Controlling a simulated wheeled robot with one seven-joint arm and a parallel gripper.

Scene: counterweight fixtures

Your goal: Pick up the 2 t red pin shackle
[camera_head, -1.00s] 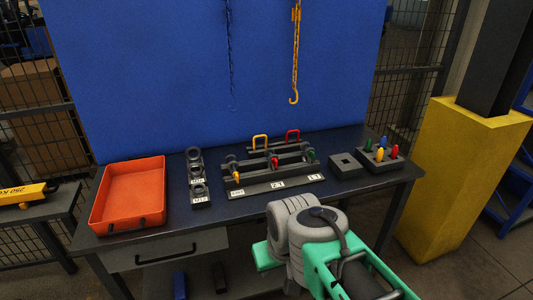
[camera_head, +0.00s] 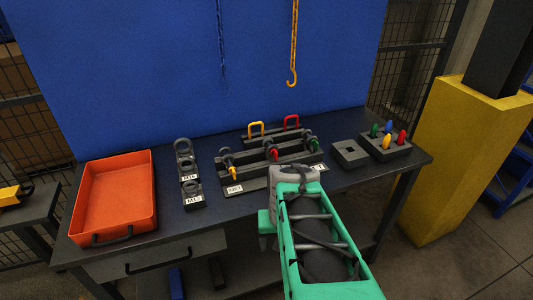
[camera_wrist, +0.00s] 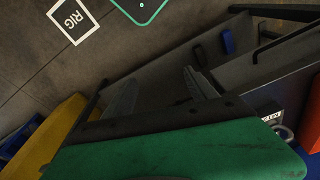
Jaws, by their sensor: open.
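The red pin shackle (camera_head: 273,154) sits in the middle of the front row of a dark rack on the bench, between a yellow-pinned shackle (camera_head: 229,162) and a green-pinned one (camera_head: 313,144). Its bow is dark, with the red pin end facing me. My arm stands in front of the rack in the head view and hides the rack's middle label; my fingertips cannot be made out there. In the wrist view my gripper (camera_wrist: 160,92) is open, with nothing between its two dark fingers. The fingers point toward the floor and bench underside, and the red shackle is not visible there.
An orange tray (camera_head: 96,225) lies at the bench's left, beside a stand of dark rings (camera_head: 184,168). A block with coloured pegs (camera_head: 386,151) is at the right. A yellow pillar (camera_head: 455,170) stands right of the bench.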

